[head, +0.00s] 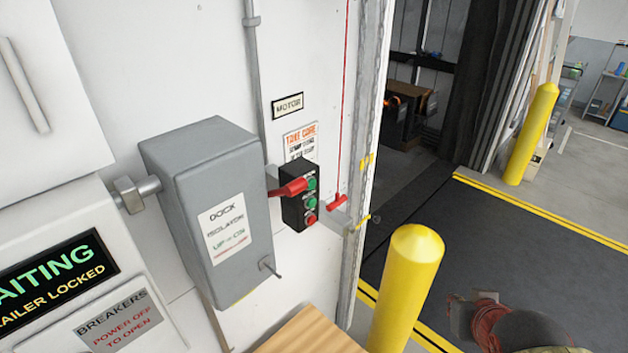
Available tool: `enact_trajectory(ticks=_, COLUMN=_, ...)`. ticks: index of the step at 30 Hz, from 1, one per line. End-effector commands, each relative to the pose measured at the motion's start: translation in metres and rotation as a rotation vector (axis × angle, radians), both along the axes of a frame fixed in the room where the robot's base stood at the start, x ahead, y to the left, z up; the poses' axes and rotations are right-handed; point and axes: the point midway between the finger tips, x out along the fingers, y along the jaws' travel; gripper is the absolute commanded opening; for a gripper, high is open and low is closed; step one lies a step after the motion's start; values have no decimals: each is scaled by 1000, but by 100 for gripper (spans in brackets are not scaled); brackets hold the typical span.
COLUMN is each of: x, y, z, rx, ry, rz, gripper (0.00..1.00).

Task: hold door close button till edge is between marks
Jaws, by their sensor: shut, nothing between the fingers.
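The black button box (300,195) is on the white wall, with two green buttons, the upper one (311,183) and the middle one (311,201), and a red button (310,219) at the bottom. Their labels are too small to read, so I cannot tell which one closes the door. Yellow marks, an upper one (367,161) and a lower one (361,223), show on the door frame's edge. I cannot make out the door's edge between them. My gripper (460,315) is low at the right, shut and empty, well apart from the buttons.
A grey isolator box (208,205) with a red lever (288,188) juts out left of the buttons. A red pull handle (337,202) hangs right of them. A yellow bollard (407,285) stands between my gripper and the wall. A wooden top (308,335) is below.

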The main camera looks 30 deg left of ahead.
Motion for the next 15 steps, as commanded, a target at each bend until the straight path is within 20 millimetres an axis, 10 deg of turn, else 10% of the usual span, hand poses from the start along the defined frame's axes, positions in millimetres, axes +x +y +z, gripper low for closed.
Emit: enact_trajectory(ticks=15, x=26, y=179, z=66, rx=103, ry=-132, rz=339, gripper=0)
